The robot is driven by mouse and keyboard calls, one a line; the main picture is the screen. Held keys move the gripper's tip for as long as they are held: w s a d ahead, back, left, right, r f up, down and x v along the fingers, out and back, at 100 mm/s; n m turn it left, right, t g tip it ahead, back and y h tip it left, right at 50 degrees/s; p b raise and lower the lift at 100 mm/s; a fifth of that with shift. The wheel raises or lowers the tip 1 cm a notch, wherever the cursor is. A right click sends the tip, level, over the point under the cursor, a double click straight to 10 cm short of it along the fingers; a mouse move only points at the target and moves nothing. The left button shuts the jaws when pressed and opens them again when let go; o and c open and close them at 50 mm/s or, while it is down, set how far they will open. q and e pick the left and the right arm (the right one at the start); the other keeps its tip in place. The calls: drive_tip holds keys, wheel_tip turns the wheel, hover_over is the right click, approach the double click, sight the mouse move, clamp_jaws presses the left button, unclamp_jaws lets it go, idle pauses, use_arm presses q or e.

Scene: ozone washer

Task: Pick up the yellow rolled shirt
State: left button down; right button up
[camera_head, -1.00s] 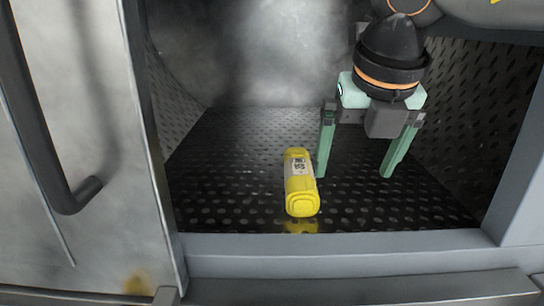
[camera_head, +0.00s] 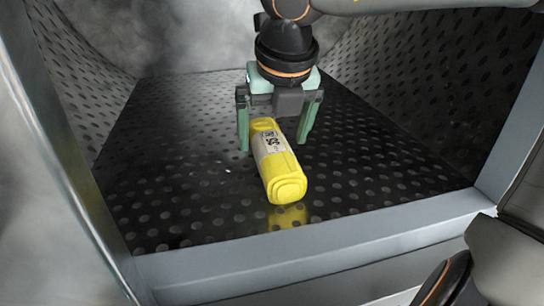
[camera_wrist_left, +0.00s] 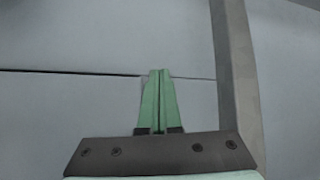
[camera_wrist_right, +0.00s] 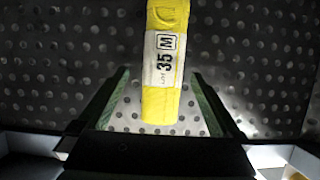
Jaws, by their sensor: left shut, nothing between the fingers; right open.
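The yellow rolled shirt (camera_head: 283,178) lies on the dark perforated floor of the washer, its near end toward the front sill. It has a white label band with black print. My right gripper (camera_head: 273,146) is open, with its green fingers pointing down on either side of the shirt's far end. In the right wrist view, the shirt (camera_wrist_right: 163,97) lies between the two open fingers (camera_wrist_right: 163,95), with a gap on each side. My left gripper (camera_wrist_left: 160,73) is shut and empty in the left wrist view, in front of plain grey panels.
The washer's perforated floor (camera_head: 160,190) is otherwise clear around the shirt. A grey front sill (camera_head: 300,250) crosses the opening. Perforated side walls rise at left and right, and a grey frame post (camera_head: 510,130) stands at right.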

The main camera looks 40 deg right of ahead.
sight(275, 146)
drive_tip(key=shift+w+d+f, duration=0.1)
drive_tip(key=shift+w+f, duration=0.05)
drive_tip(key=shift+f, duration=0.2)
drive_tip(key=x, duration=0.2)
drive_tip(key=shift+d+f, duration=0.25)
drive_tip(key=shift+d, duration=0.05)
drive_tip(key=shift+b+x, duration=0.3)
drive_tip(key=shift+x, duration=0.75)
drive_tip(key=shift+r, duration=0.1)
drive_tip(key=c, duration=1)
drive_tip(key=shift+w, duration=0.1)
drive_tip(key=c, duration=0.5)
use_arm(q)
drive_tip(key=w+r+t, duration=0.2)
drive_tip(key=w+r, duration=0.1)
drive_tip(key=shift+a, duration=0.1)
use_arm(e)
drive_tip(key=shift+r, duration=0.15)
